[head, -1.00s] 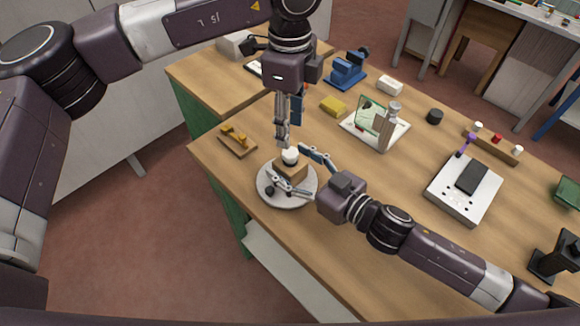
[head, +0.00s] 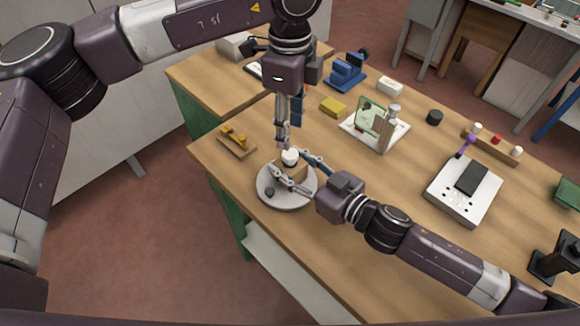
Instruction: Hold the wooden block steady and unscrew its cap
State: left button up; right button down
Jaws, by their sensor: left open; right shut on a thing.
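The wooden block (head: 292,171) stands on a round grey plate (head: 286,199) near the table's front left edge. Its white cap (head: 290,156) sits on top, with a dark band beneath it. My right gripper (head: 294,172) comes from the right and is shut on the block, a finger along each side, hiding part of it. My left gripper (head: 290,142) points straight down from above, open, with its fingertips just above or beside the cap. I cannot tell whether they touch the cap.
A wooden tray with yellow-orange pieces (head: 237,141) lies left of the plate. Behind are a yellow block (head: 333,107), a white stand with a glass pane (head: 374,127) and a blue device (head: 346,72). A white box with a dark pad (head: 464,191) stands at right.

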aim_at(290, 153)
pick_arm(q)
jog(key=m, duration=1.1)
jog(key=shift+m, duration=0.4)
jog(key=m, duration=0.4)
jog(key=shift+m, duration=0.4)
jog(key=m, duration=2.1)
jog(key=shift+m, duration=0.3)
jog(key=m, duration=0.6)
jog(key=shift+m, duration=0.3)
jog(key=m, duration=0.6)
jog(key=shift+m, duration=0.3)
jog(key=m, duration=0.7)
jog(key=shift+f, duration=4)
